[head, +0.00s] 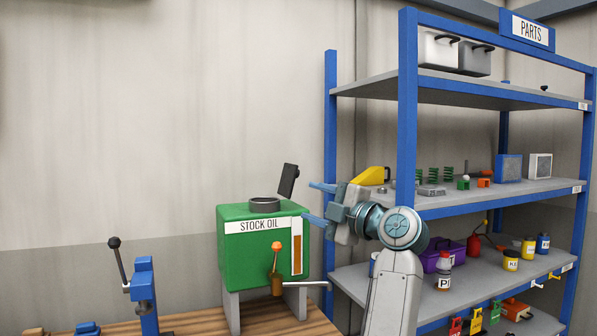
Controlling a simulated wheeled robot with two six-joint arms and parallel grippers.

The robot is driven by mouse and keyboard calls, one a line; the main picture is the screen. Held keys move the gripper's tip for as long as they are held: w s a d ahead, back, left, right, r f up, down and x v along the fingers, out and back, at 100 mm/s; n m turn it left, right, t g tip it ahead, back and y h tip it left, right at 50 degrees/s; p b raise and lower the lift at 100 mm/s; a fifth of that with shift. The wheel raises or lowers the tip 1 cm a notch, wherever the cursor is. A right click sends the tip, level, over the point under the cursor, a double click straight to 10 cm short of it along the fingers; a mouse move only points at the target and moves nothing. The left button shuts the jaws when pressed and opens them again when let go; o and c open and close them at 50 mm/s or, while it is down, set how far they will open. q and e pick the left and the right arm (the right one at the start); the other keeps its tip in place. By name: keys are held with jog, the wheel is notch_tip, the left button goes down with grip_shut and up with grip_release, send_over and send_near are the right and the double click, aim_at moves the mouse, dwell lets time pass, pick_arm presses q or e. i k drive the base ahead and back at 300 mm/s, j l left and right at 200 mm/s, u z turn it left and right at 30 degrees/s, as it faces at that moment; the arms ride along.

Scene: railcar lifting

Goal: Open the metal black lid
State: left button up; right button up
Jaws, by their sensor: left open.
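The black metal lid (289,180) stands raised and steeply tilted at the right side of the round dark filler opening (265,204). The opening is on top of the green STOCK OIL tank (243,258). My left gripper (308,202) is just right of the lid and the tank's upper right corner. Its two blue fingers are spread apart, point left and have nothing between them. The fingers look apart from the lid, though the depth gap is hard to judge. My right gripper is not in view.
The tank stands on grey supports on a wooden bench (190,322). An orange-tipped tap (277,262) is on its front. A blue lever tool (143,290) stands left. The blue-framed PARTS shelf (407,120) is close behind my arm at right. Space above the tank is clear.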

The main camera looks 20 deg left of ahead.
aim_at(290, 172)
jog(key=i+j, duration=0.2)
jog(key=i, duration=0.2)
jog(key=i+j, duration=0.25)
jog(key=i, duration=0.15)
jog(key=i+j, duration=0.2)
jog(key=i, duration=0.15)
